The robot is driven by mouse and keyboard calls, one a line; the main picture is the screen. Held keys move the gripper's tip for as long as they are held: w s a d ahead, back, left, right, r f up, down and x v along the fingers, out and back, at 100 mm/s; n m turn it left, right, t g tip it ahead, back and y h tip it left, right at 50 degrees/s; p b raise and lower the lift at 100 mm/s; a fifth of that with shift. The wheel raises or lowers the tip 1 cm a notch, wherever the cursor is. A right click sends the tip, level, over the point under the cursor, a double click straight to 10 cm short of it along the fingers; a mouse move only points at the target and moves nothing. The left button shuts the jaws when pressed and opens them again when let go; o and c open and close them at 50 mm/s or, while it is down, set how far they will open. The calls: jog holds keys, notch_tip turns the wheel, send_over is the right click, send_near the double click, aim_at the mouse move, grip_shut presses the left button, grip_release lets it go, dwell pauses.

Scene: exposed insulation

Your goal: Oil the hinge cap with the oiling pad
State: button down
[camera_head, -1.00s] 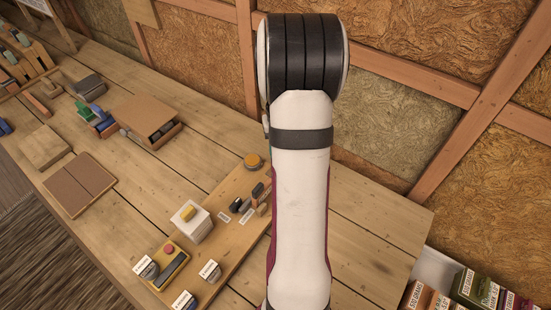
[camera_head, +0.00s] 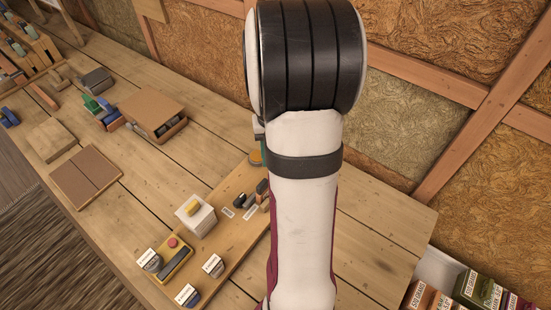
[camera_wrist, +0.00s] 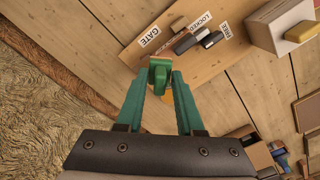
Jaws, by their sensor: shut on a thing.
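My gripper (camera_wrist: 159,82) shows in the wrist view with its teal fingers shut on a small green piece (camera_wrist: 159,66), which may be the oiling pad. The green piece is above the bench, near the GATE label end of a wooden board (camera_wrist: 180,50). An orange round cap (camera_wrist: 169,97), possibly the hinge cap, shows partly behind the fingers. I cannot tell whether the green piece touches it.
A brown box (camera_head: 152,108) stands farther left. The insulated wall (camera_head: 400,120) runs behind the bench.

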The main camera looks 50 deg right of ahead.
jog(key=shift+r, duration=2.45)
jog(key=shift+w, duration=0.1)
jog(key=w+a+r+n, duration=0.3)
jog(key=a, duration=0.5)
jog(key=w+a+r+n, duration=0.3)
jog(key=w+a, duration=0.1)
jog(key=a, duration=0.5)
jog(key=w+a+r+n, duration=0.3)
jog(key=w+a, duration=0.1)
jog(key=a, duration=0.5)
jog(key=shift+w+r, duration=0.15)
jog(key=shift+r, duration=0.15)
